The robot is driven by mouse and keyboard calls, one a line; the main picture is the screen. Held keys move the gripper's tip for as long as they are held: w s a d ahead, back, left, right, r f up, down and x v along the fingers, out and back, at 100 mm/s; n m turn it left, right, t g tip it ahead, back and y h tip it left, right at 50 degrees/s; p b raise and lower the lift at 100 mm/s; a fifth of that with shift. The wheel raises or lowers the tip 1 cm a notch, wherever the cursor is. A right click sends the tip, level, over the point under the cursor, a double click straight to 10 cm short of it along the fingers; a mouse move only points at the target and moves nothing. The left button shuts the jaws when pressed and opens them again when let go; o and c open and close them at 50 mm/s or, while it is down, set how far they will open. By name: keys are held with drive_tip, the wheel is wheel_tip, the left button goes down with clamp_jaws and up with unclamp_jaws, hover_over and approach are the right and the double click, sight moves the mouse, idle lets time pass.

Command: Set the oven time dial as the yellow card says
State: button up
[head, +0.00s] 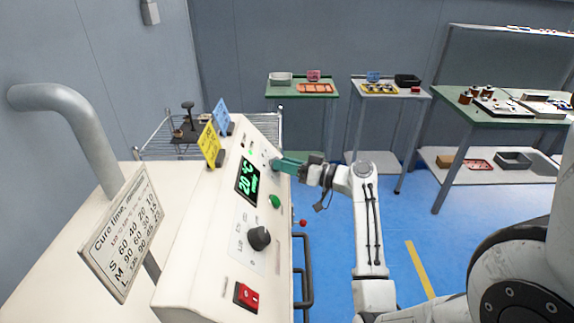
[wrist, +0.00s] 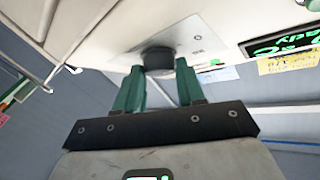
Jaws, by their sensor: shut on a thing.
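My gripper (head: 287,165) reaches the far end of the oven's sloped panel in the head view. In the wrist view its green fingers (wrist: 159,88) are shut on a dark round dial (wrist: 158,60) on a pale plate; the dial's pointer and most marks cannot be read. The yellow card (head: 209,144) stands on top of the oven; its writing is too small to read. It also shows at the right of the wrist view (wrist: 288,63). The cure time sign (head: 122,232) lists rows S, M and L with numbers. The green display (head: 247,182) reads about 20 °C.
A second black dial (head: 259,238), a green button (head: 275,201) and a red switch (head: 246,296) are on the panel. A blue card (head: 221,117) stands behind the yellow one. A dark door handle (head: 305,270) sticks out at the oven's front. Blue floor lies open to the right.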

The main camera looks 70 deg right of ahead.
drive_tip(key=shift+c, duration=0.9)
drive_tip(key=m+p, duration=0.1)
drive_tip(key=m+h+p, duration=0.1)
drive_tip(key=shift+a+r+g+h+p, duration=0.15)
drive_tip(key=shift+r+g+h+p, duration=0.15)
drive_tip(key=shift+r+g+p, duration=0.1)
drive_tip(key=m+g+h+p, duration=0.1)
drive_tip(key=m+p, duration=0.1)
drive_tip(key=m+h+p, duration=0.1)
drive_tip(key=p, duration=0.2)
drive_tip(key=shift+a+r+m+g, duration=0.2)
drive_tip(key=shift+m+g, duration=0.2)
drive_tip(key=shift+w+f+m+g+h+p, duration=0.1)
drive_tip(key=shift+m+g+h+p, duration=0.55)
drive_tip(key=shift+m+p, duration=0.55)
drive_tip(key=shift+m+g+h, duration=0.25)
drive_tip(key=shift+m+g, duration=0.5)
drive_tip(key=shift+m, duration=0.15)
drive_tip(key=shift+a, duration=0.1)
